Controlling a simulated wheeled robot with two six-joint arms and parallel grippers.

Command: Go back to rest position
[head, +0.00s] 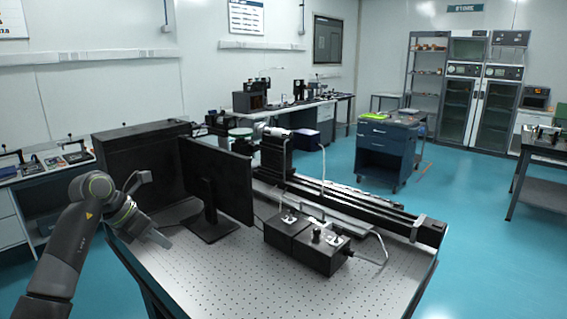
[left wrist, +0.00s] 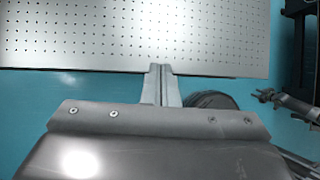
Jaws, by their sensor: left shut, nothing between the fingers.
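My left arm comes in from the left in the head view. Its gripper (head: 160,239) is over the left front part of the optical table, left of the monitor's foot. In the left wrist view the two fingers of the left gripper (left wrist: 160,70) lie together with nothing between them. They point toward the edge of the perforated optical table top (left wrist: 130,30). My right gripper shows in neither view.
The optical table (head: 205,278) bears a black monitor (head: 215,180), black boxes (head: 305,243) with cables and a long rail stage (head: 350,205). A blue tool cart (head: 386,152) stands behind. Blue floor is free on the right.

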